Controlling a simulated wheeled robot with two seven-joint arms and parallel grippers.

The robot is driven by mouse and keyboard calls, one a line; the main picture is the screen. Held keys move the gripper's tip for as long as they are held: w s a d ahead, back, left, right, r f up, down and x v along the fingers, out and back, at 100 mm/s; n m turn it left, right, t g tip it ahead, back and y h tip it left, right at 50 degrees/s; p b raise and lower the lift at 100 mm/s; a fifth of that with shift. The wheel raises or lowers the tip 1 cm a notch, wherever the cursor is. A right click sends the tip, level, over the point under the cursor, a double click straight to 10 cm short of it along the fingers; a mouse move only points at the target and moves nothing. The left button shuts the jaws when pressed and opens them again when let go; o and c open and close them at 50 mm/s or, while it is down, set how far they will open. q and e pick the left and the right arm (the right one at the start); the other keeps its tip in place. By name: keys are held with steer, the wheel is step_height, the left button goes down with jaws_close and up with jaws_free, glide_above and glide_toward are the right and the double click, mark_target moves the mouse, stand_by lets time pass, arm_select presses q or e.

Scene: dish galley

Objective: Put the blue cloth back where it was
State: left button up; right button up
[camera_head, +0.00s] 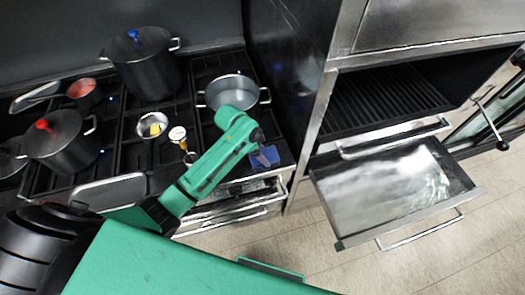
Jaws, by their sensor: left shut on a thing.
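My left arm reaches in from the lower left, and its gripper (266,156) is at the right front corner of the stove. My right gripper is not in view.
The stove top holds a black lidded pot (147,75), an open steel pot (232,92), a red-knobbed pot (62,140) and a small bowl (152,126). An open steel drawer (335,205) juts out at right. Floor (300,235) shows between.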

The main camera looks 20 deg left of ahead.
arm_select(q)
steer(key=shift+s, duration=0.1)
steer(key=o, duration=1.2)
steer(key=shift+o, duration=0.2)
steer(key=shift+w+f, duration=0.1)
steer(key=shift+w, duration=0.1)
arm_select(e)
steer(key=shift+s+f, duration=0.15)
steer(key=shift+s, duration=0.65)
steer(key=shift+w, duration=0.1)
arm_select(q)
steer(key=shift+a+r, duration=0.15)
steer(key=shift+r, duration=0.15)
steer(key=b+v, duration=0.2)
steer(key=v, duration=0.9)
steer(key=shift+r+b, duration=0.3)
steer(key=shift+b, duration=0.1)
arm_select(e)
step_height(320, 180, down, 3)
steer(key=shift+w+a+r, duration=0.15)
arm_select(q)
steer(key=shift+s, duration=0.1)
